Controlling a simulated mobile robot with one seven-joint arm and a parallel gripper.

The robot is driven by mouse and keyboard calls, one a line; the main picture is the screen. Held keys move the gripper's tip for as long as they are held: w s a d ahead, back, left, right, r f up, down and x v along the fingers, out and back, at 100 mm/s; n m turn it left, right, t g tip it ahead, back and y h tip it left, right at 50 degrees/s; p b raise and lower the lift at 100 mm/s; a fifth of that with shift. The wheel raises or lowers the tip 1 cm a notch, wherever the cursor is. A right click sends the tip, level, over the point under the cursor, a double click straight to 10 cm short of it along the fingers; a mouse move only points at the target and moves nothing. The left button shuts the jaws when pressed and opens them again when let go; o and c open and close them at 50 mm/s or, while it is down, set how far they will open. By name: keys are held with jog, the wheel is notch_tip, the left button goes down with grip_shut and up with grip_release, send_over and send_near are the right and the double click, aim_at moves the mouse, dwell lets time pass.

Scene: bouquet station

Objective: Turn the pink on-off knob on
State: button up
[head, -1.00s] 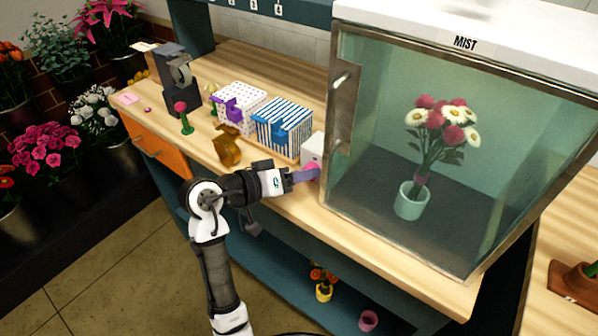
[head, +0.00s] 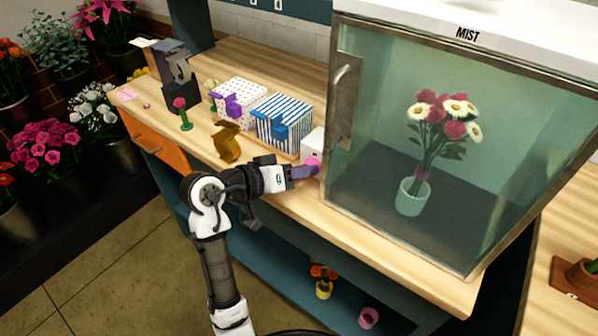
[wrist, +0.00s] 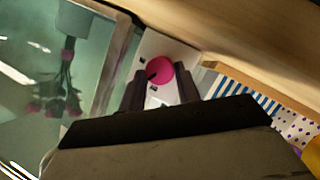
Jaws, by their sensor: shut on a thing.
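The pink knob (head: 312,166) sits on the front of a small white box (head: 312,145) just left of the glass mist cabinet (head: 440,150). In the wrist view the knob (wrist: 162,72) is a round pink disc with a dark mark at its left, between the two fingers. My gripper (head: 308,172) is at the knob, and in the wrist view my gripper (wrist: 160,85) is shut on it. The fingers hide part of the knob in the head view.
A bouquet in a pale pot (head: 412,197) stands inside the closed cabinet. Left of the white box are a blue-striped box (head: 280,122), a dotted box (head: 240,98) and a gold ribbon-like object (head: 227,143). The wooden counter's front edge runs below my arm.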

jog(key=m+y+b, duration=0.1)
jog(key=b, duration=0.1)
jog(key=m+t+y+b, duration=0.1)
jog(key=m, duration=0.1)
jog(key=m+y+b, duration=0.1)
jog(key=b, duration=0.1)
jog(key=shift+s+d+b, duration=0.2)
jog(key=shift+d+b, duration=0.1)
jog(key=shift+b, duration=0.05)
jog(key=m+y+b, duration=0.1)
jog(key=m+t+b, duration=0.1)
jog(key=b, duration=0.1)
jog(key=m+t+y+b, duration=0.1)
jog(key=m, duration=0.1)
jog(key=shift+s+d+r+y+b, duration=0.1)
jog(key=shift+s+d+y+b, duration=0.15)
jog(key=shift+y+b, duration=0.1)
jog(key=o, duration=1)
jog(key=shift+c, duration=0.2)
